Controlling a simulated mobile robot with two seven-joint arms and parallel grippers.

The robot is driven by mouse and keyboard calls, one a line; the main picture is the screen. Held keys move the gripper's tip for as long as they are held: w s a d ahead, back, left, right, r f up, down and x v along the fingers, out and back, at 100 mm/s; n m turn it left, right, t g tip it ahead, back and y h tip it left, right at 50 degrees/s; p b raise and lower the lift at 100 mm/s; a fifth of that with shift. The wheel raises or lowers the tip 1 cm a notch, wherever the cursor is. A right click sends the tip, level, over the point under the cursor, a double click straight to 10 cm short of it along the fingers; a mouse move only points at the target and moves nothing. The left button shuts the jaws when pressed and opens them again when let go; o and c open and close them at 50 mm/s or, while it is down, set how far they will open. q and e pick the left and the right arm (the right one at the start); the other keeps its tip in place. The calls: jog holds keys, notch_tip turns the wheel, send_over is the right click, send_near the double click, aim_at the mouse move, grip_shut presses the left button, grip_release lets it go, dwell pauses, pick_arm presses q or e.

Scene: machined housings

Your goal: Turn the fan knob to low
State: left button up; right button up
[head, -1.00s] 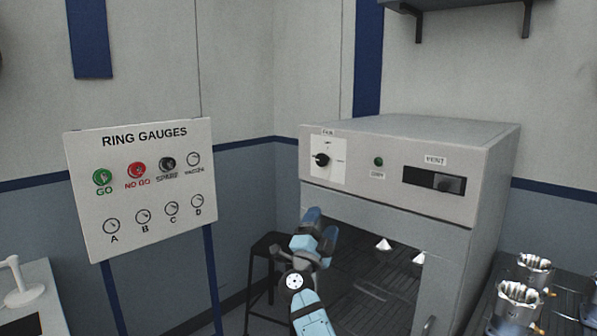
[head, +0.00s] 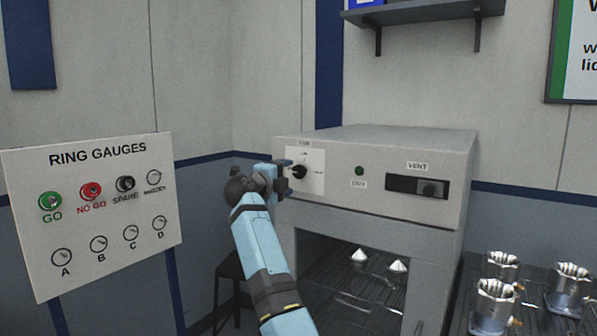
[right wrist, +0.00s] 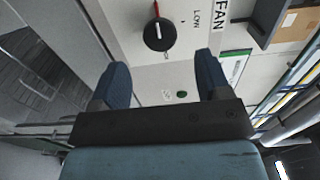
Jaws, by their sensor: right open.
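The fan knob (head: 299,171) is a round black dial on a white plate at the left of the grey cabinet's front panel. In the right wrist view the knob (right wrist: 158,37) has a red-and-white pointer turned away from the LOW mark (right wrist: 196,18), towards the plate's left side. My right gripper (head: 283,178) is at the knob's left edge in the head view and partly covers the plate. In the right wrist view its open fingers (right wrist: 162,82) are spread with nothing between them, and the knob lies beyond the tips, apparently untouched. My left gripper is not in view.
A green light (head: 359,171) and a vent slider (head: 431,188) are on the same panel. Below is an open chamber with two cone-shaped pieces (head: 359,256). A ring gauges board (head: 95,215) stands left. Metal housings (head: 496,305) stand at the right. A shelf (head: 425,12) hangs above.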

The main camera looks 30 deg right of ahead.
aim_at(298, 172)
jog(key=x, duration=0.7)
jog(key=shift+d+p, duration=0.1)
jog(key=shift+p, duration=0.3)
jog(key=c, duration=0.9)
